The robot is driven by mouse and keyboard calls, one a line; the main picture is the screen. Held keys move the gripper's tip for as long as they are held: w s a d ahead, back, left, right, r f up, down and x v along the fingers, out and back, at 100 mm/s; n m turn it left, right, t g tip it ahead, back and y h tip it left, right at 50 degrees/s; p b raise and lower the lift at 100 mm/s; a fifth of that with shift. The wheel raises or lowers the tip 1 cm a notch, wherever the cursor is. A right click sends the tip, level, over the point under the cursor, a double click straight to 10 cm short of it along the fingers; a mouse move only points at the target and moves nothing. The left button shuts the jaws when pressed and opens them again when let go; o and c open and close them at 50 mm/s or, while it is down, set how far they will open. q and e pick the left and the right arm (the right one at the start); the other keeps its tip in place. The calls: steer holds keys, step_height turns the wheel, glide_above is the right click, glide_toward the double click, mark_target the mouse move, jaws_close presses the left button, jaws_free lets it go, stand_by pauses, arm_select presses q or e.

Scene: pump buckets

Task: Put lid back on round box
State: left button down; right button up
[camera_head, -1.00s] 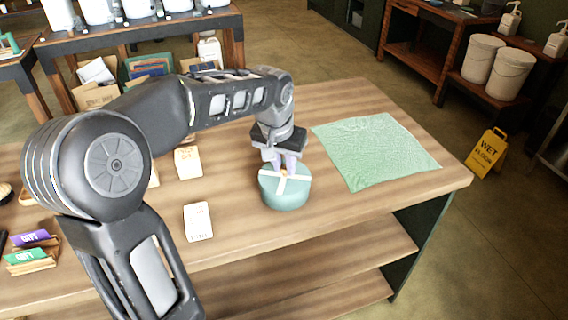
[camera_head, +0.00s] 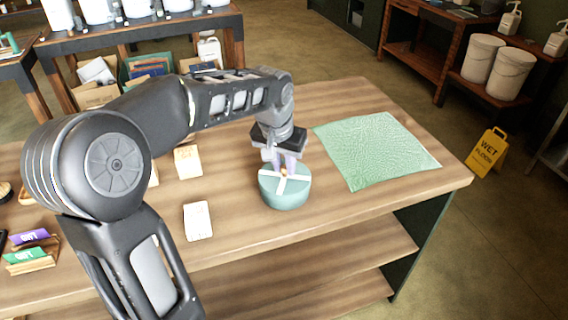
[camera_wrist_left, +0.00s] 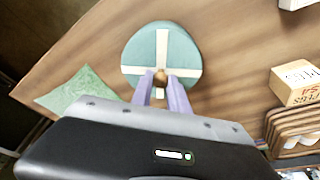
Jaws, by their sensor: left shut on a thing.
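The round box (camera_head: 286,200) is teal and stands upright on the wooden table. Its lid (camera_head: 270,184) is teal with a cream ribbon cross and a small brown knob (camera_wrist_left: 160,77) in the middle. The lid sits on top of the box; whether it is fully seated I cannot tell. My left gripper (camera_head: 285,170) reaches down from above, its pale purple fingers shut on the knob. In the left wrist view the fingertips (camera_wrist_left: 160,80) are on either side of the knob. My right gripper is in no view.
A green cloth (camera_head: 374,150) lies to the right of the box. Gift cards in a holder (camera_head: 30,250) stand at the far left. The table front is clear.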

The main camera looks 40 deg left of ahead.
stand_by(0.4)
arm_select(q)
steer(key=c, duration=1.2)
jaws_free()
steer(key=shift+o, duration=0.5)
steer(key=o, duration=0.4)
steer(key=shift+r+p, duration=2.6)
steer(key=shift+r, duration=0.9)
steer(key=shift+c, duration=0.3)
jaws_close()
